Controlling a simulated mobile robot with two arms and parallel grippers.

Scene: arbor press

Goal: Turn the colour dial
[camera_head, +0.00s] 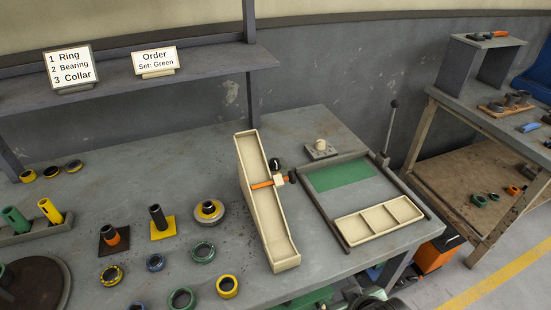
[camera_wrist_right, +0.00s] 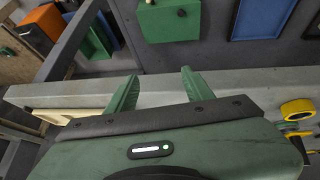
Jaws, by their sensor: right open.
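No part is plainly recognisable as the colour dial. A dark round disc (camera_head: 38,284), cut by the left edge of the head view, lies flat on the grey bench. A sign (camera_head: 155,61) on the shelf reads "Order, Set: Green". My right gripper (camera_head: 374,294) is at the bottom of the head view, at the bench's front edge and partly cut off. In the right wrist view my right gripper (camera_wrist_right: 160,74) has its two green fingers apart with nothing between them. A green box (camera_wrist_right: 168,20) with a small dark knob is beyond them. My left gripper is not in view.
A cream chute (camera_head: 262,205) with an orange bar stands mid-bench. Right of it are a frame with a green panel (camera_head: 340,174) and a cream sectioned tray (camera_head: 378,220). Several rings, including a green ring (camera_head: 202,250), lie left. A second bench (camera_head: 455,105) stands right.

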